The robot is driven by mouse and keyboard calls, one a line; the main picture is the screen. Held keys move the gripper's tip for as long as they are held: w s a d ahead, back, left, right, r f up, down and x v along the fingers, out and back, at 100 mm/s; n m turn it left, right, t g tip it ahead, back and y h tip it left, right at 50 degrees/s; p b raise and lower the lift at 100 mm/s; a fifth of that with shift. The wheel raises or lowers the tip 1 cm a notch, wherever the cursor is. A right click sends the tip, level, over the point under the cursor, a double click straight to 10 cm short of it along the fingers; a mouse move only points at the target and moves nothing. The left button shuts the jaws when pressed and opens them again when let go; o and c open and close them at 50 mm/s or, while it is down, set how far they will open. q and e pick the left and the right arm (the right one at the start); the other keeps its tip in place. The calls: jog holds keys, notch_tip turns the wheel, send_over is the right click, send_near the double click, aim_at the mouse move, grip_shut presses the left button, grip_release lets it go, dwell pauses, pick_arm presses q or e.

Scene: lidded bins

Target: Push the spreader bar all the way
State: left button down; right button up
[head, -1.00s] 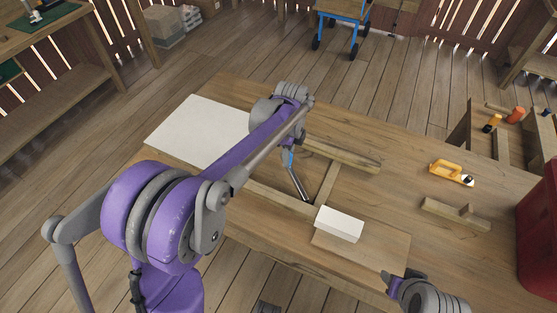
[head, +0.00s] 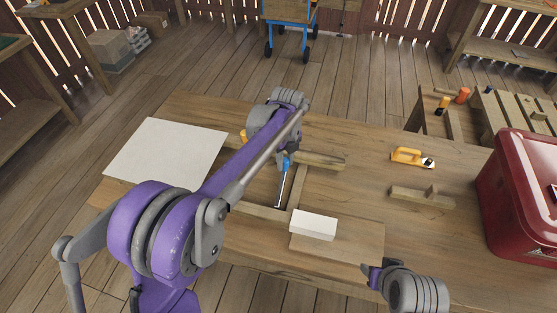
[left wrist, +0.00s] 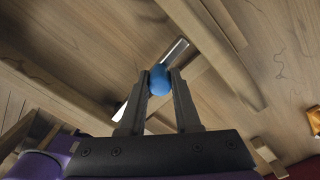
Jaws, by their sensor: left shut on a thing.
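My left gripper (head: 287,160) is over the table, at the wooden pieces. In the left wrist view its fingers (left wrist: 160,82) are shut on a blue handle (left wrist: 160,78). A silver bar (left wrist: 175,52) shows behind the handle. In the head view the bar (head: 281,190) slants down from the blue part between wooden strips; I cannot tell whether its lower end touches wood. One strip (head: 298,187) runs beside it, and another (head: 325,160) lies behind. Which piece is the spreader bar is not certain. My right gripper (head: 370,276) is near the front edge; its fingers are unclear.
A white block (head: 313,225) sits at the corner of a thin board (head: 355,242). A white sheet (head: 165,150) lies at left. A yellow tool (head: 407,156) and a notched wooden piece (head: 422,197) lie at right. A red box (head: 520,190) stands at the right edge.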

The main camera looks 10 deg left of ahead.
pick_arm(q)
jog(key=shift+d+m, duration=0.25)
jog(key=shift+m, duration=0.05)
jog(key=c, duration=0.6)
grip_release()
pick_arm(e)
jog(key=shift+r+p, duration=0.35)
jog(key=shift+r, duration=0.05)
pick_arm(q)
notch_tip(320, 180, up, 11)
jog(key=shift+f, duration=0.1)
